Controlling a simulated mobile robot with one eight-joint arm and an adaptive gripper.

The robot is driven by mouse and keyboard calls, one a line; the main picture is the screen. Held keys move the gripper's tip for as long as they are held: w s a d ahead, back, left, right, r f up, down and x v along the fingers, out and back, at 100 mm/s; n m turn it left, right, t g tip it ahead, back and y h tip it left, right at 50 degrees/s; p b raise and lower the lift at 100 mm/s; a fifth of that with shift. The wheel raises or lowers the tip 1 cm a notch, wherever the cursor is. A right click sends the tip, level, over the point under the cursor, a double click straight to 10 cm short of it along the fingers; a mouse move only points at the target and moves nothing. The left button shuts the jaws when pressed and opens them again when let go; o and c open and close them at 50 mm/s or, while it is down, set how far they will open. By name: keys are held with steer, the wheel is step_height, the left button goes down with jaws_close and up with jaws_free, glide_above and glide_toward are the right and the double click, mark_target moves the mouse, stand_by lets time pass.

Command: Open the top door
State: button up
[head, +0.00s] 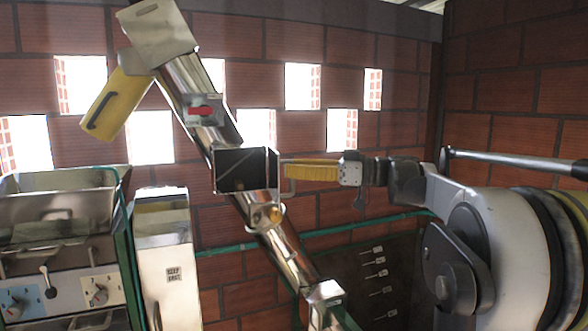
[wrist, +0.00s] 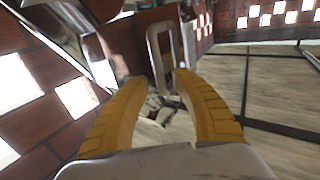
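The metal elevator tube (head: 205,95) runs diagonally from upper left to lower right. Partway down it is a square dark door section (head: 240,170) with bright metal edges; whether its door is ajar is hard to tell. A thin metal loop handle (head: 287,190) sticks out at its right side. In the wrist view the handle (wrist: 157,45) stands upright just ahead of the fingertips. My gripper (head: 286,170) has yellow fingers pointing left at the handle. In the wrist view my gripper (wrist: 159,77) is open, with the handle's lower end between or just beyond the tips; contact is unclear.
A yellow spout (head: 114,103) hangs from the tube's top, and a red lever (head: 200,110) sits above the door section. A machine with knobs (head: 60,240) and a metal cabinet (head: 165,260) stand at left. A green pipe (head: 340,230) crosses the brick wall behind.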

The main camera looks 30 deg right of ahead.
steer(key=v, duration=1.2)
steer(key=shift+s, duration=0.1)
